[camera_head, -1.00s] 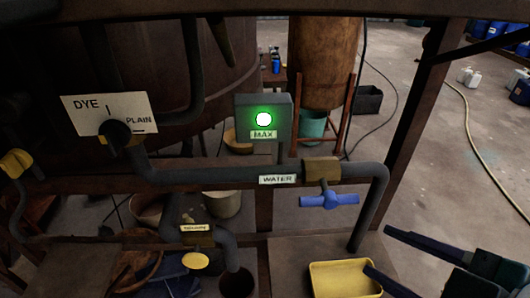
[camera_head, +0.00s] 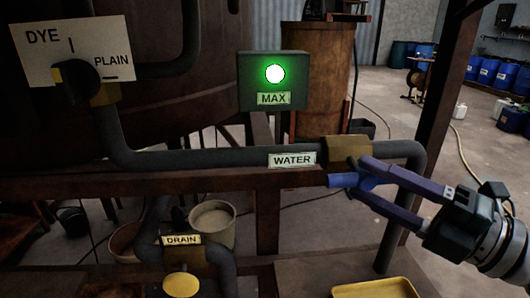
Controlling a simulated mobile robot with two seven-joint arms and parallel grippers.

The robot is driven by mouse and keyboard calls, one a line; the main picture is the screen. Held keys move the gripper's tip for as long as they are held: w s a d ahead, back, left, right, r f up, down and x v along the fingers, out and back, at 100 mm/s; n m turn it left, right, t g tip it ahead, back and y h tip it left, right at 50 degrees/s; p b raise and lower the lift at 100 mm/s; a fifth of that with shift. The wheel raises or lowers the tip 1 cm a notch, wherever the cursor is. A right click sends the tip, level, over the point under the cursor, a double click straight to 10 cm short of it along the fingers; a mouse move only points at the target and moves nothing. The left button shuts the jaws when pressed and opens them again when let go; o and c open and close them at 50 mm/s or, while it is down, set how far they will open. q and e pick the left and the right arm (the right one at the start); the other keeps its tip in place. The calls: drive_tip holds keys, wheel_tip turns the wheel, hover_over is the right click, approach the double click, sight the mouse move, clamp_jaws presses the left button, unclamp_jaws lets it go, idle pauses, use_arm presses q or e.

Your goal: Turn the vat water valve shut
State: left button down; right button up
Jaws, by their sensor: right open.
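The water valve has a brass body (camera_head: 348,149) on the grey pipe (camera_head: 220,157), beside a WATER label (camera_head: 292,160). Its blue handle (camera_head: 341,181) lies crosswise below the body, roughly along the pipe, partly hidden by my fingers. My right gripper (camera_head: 352,177) comes in from the right. Its two long fingers are apart, one above and one below the handle's right part. I cannot tell whether they touch it. My left gripper is not in view.
A MAX box (camera_head: 273,82) with a lit green lamp stands above the pipe. A DYE/PLAIN selector (camera_head: 75,82) is at the upper left. A DRAIN valve with a yellow knob (camera_head: 182,285) is below. A yellow tray (camera_head: 376,289) lies at the bottom right.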

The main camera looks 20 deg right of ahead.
sight(359, 178)
drive_tip(key=shift+x, duration=2.35)
clamp_jaws()
